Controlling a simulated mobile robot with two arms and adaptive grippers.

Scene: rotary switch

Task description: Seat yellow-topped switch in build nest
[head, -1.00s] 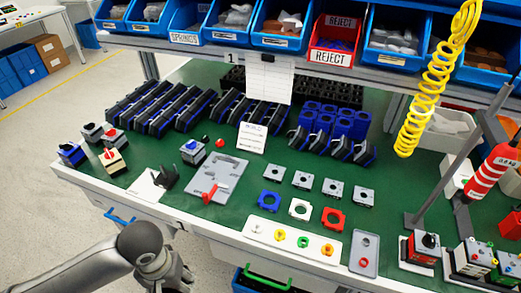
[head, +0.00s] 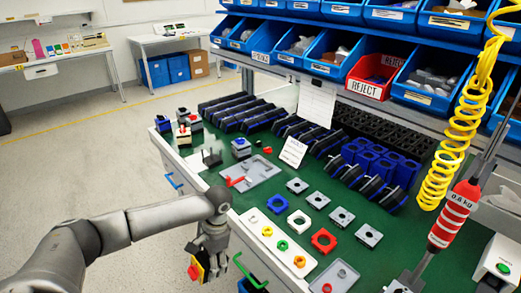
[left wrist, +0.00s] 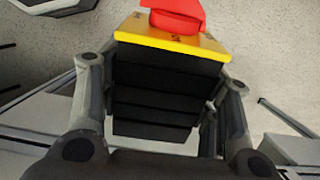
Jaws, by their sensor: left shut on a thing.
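A black switch with a yellow top and red knob (head: 197,270) hangs in my left gripper (head: 207,263), beyond the bench's front edge. In the left wrist view, the switch's yellow top (left wrist: 172,38) and black stacked body (left wrist: 155,95) sit between the two fingers (left wrist: 160,105), which are shut on it. The knob is partly cut off by the upper frame edge. A grey fixture plate (head: 262,172) with a red lever (head: 235,181) lies on the green bench and looks like the build nest. The switch is well apart from it.
A white strip with coloured rings (head: 268,232) lies near the bench's front edge, with square grey plates (head: 317,199) behind. A blue-topped block (head: 241,147) stands beside the fixture. A red hanging tool (head: 455,213) is at right. Several switches (head: 184,128) stand at far left.

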